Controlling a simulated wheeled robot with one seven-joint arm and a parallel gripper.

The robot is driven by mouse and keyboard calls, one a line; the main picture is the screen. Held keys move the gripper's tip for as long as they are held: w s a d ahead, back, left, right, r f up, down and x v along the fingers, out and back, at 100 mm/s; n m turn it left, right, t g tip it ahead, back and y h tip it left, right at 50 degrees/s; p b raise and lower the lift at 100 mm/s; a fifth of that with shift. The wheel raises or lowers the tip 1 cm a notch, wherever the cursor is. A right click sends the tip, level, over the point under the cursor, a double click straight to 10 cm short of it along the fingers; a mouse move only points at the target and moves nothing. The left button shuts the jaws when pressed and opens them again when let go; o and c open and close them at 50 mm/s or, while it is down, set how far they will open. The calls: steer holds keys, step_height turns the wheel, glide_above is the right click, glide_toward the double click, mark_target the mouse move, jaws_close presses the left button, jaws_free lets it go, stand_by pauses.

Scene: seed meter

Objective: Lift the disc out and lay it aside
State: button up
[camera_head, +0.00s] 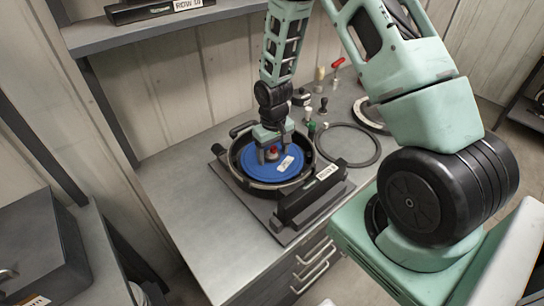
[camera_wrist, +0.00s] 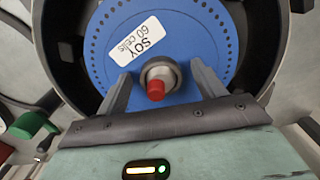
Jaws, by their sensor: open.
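The blue seed disc (camera_head: 284,171) lies inside the round black housing of the meter (camera_head: 236,152) on the bench. In the wrist view the disc (camera_wrist: 205,40) shows a ring of small holes, a white label reading "SOY 60 cells" (camera_wrist: 142,41), and a metal hub with a red tip (camera_wrist: 157,88) at its centre. My gripper (camera_head: 270,156) is over the hub, pointing down. In the wrist view its fingers (camera_wrist: 160,85) stand apart on either side of the hub, with a gap visible on each side. I cannot tell whether the fingertips touch the disc.
A black block with a label (camera_head: 311,192) stands along the housing's front right. A black ring (camera_head: 349,146) lies to the right, with several small bottles and tools behind. The bench's left part (camera_head: 185,185) is clear. A shelf (camera_head: 150,30) overhangs at the back left.

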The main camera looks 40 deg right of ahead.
steer(key=c, duration=1.1)
steer(key=shift+o, duration=0.2)
steer(key=shift+r, duration=0.15)
step_height(320, 180, up, 10)
steer(key=b, duration=0.2)
steer(key=shift+b, duration=0.4)
step_height(320, 180, up, 7)
steer(key=p, duration=0.6)
stand_by(0.4)
